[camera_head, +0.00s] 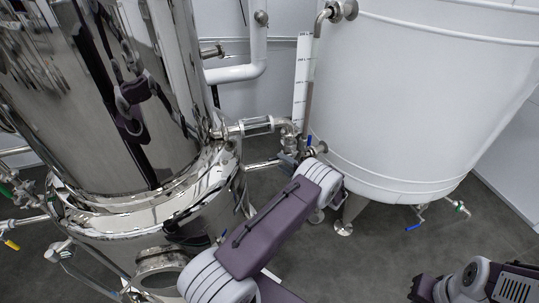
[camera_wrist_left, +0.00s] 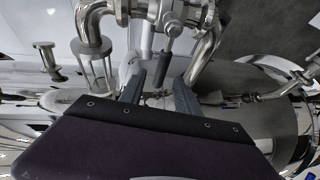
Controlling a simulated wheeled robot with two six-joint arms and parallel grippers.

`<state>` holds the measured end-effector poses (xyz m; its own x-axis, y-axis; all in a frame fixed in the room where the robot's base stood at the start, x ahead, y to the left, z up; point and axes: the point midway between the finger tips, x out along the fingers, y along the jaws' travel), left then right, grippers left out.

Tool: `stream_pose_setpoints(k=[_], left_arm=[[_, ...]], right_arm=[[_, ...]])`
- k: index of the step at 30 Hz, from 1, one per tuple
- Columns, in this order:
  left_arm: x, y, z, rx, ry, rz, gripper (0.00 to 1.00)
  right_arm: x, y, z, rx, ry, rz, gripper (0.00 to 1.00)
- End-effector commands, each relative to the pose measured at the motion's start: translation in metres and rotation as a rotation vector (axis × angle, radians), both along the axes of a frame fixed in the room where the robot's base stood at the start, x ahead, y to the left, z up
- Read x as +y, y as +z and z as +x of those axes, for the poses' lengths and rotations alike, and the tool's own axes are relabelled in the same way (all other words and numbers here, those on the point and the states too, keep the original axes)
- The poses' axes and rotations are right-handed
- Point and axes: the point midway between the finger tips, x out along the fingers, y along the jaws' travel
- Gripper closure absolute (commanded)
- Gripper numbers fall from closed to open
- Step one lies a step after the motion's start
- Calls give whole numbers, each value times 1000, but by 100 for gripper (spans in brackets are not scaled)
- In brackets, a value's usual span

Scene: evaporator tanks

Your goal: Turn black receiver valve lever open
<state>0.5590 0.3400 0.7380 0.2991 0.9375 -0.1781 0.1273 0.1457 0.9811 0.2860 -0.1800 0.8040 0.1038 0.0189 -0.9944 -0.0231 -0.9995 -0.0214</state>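In the left wrist view a short black lever (camera_wrist_left: 161,72) hangs below a steel valve body (camera_wrist_left: 172,22). My left gripper (camera_wrist_left: 159,80) is open, with one finger on each side of the lever and a visible gap to each finger. How deep the lever sits between the fingers I cannot tell. In the head view my left arm reaches up to the pipework (camera_head: 290,143) between the two tanks. There its fingers and the black lever are mostly hidden by the wrist. My right gripper (camera_head: 424,289) shows partly at the lower right; its fingers are unclear.
A polished steel tank (camera_head: 110,90) stands close on the left and a white tank (camera_head: 420,100) on the right. A sight glass (camera_head: 258,125) and pipes cross the gap. A blue-handled valve (camera_head: 414,226) sits below the white tank. Grey floor (camera_head: 380,260) is free between.

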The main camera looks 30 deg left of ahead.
Motion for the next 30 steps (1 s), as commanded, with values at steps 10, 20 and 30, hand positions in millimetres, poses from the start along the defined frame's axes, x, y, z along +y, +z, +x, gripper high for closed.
stream_pose_setpoints(k=[10,20,30], left_arm=[[62,-13,18,-1,4,0,61],[71,-13,22,-1,1,0,61],[71,-13,22,-1,2,0,100]], right_arm=[[0,-8,0,0,0,0,100],[0,-9,0,0,0,0,100],[0,-9,0,0,0,0,100]])
